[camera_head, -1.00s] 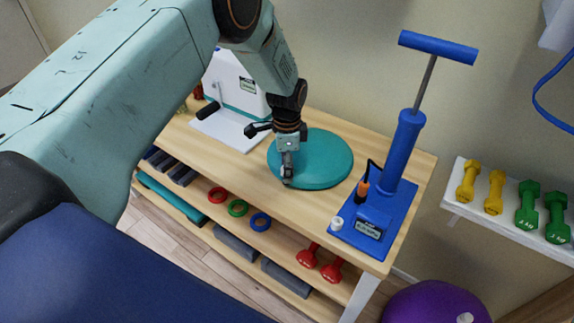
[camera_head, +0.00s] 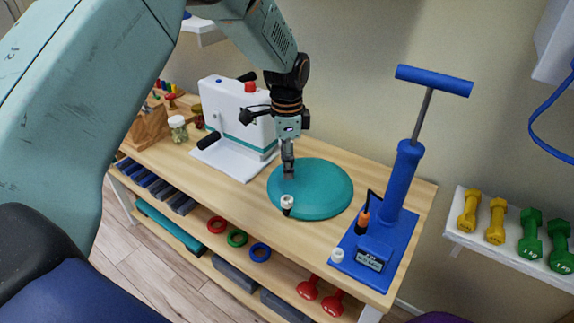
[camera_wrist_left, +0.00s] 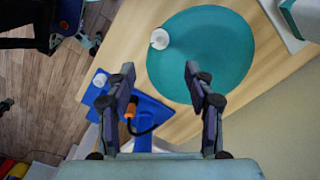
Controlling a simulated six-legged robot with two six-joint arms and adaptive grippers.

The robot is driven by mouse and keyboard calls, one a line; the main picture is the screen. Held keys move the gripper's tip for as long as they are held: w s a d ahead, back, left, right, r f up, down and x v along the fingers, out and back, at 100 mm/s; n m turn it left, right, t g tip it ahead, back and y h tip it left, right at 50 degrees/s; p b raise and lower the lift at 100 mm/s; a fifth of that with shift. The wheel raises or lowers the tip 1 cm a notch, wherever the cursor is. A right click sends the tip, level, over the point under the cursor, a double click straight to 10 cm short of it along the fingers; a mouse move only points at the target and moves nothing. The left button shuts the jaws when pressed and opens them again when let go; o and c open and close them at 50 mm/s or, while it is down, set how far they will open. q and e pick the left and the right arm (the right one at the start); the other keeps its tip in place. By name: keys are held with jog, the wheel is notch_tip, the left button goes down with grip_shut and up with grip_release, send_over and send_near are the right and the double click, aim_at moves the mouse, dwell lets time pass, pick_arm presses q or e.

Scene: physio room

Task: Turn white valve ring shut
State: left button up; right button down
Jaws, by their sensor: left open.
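A small white ring (camera_head: 287,201) sits on a dark stem at the near edge of the round teal cushion (camera_head: 320,190). It also shows in the left wrist view (camera_wrist_left: 159,39), on the rim of the teal disc and ahead of the gap between my fingers. My left gripper (camera_head: 268,146) is open and empty above the cushion, apart from the ring. Its two spread fingers show in the wrist view (camera_wrist_left: 160,72). A second small white piece (camera_head: 337,256) sits at the corner of the blue pump base. My right gripper is not in view.
The blue hand pump (camera_head: 402,180) stands right of the cushion, with its T-handle high up. A white machine (camera_head: 232,105) with a crank stands behind left. The wooden tabletop (camera_head: 240,205) is bare left of the cushion.

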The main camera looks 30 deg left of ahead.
pick_arm(q)
jog(key=n+p, duration=0.2)
jog(key=n, duration=0.4)
send_over(287, 196)
notch_tip(287, 196, down, 4)
jog(key=f, duration=0.5)
jog(key=s+f, duration=0.1)
jog(key=f, duration=0.2)
jog(key=shift+d, duration=0.2)
jog(key=shift+c, duration=0.5)
